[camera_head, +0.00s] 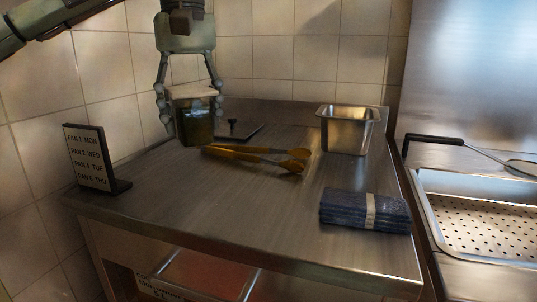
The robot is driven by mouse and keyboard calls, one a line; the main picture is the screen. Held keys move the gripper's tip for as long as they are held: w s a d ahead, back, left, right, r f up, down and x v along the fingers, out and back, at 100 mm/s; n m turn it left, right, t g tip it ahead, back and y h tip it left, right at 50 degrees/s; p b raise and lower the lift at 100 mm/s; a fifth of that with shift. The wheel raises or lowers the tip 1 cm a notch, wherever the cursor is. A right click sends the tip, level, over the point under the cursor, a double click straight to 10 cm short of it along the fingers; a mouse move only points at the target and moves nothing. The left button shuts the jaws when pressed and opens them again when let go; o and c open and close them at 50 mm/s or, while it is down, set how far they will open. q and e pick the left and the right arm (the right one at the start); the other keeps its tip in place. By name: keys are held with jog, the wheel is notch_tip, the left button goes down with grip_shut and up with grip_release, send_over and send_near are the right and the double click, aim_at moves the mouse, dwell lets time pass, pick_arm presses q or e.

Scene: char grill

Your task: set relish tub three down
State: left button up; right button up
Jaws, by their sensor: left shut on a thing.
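My left gripper (190,98) comes down from the top left and is shut on a tub (195,126) with a pale lid and dark greenish sides. The gripper's fingers are on both sides of the tub. The tub appears held above the steel counter (225,205), though the exact gap beneath it is hard to judge. I cannot read any number on the tub. My right gripper is not in view.
Yellow-handled tongs (262,155) lie right of the tub, by a dark flat item (238,132). A steel pan (347,130) stands at the back right. Folded blue cloths (364,211) lie front right. A pan-day sign (92,158) stands left. The counter's front middle is clear.

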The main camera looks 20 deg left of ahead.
pick_arm(q)
jog(key=w+d+f, duration=0.2)
jog(key=d, duration=0.1)
jog(key=w+d+f+b, duration=0.1)
jog(key=d+f, duration=0.1)
jog(key=d, duration=0.1)
jog(key=w+d+f+b, duration=0.1)
jog(key=w+d+f, duration=0.1)
jog(key=d, duration=0.1)
jog(key=shift+w+d+f, duration=0.35)
jog(key=shift+f+b, duration=0.35)
jog(key=shift+f, duration=1.65)
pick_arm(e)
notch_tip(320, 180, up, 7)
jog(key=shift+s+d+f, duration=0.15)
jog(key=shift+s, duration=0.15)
pick_arm(q)
jog(key=o, duration=1.5)
jog(key=shift+f, duration=0.15)
jog(key=shift+c, duration=0.2)
notch_tip(320, 180, up, 4)
jog(key=shift+r+p, duration=0.15)
jog(key=shift+p, duration=0.15)
notch_tip(320, 180, up, 8)
jog(key=p, duration=0.2)
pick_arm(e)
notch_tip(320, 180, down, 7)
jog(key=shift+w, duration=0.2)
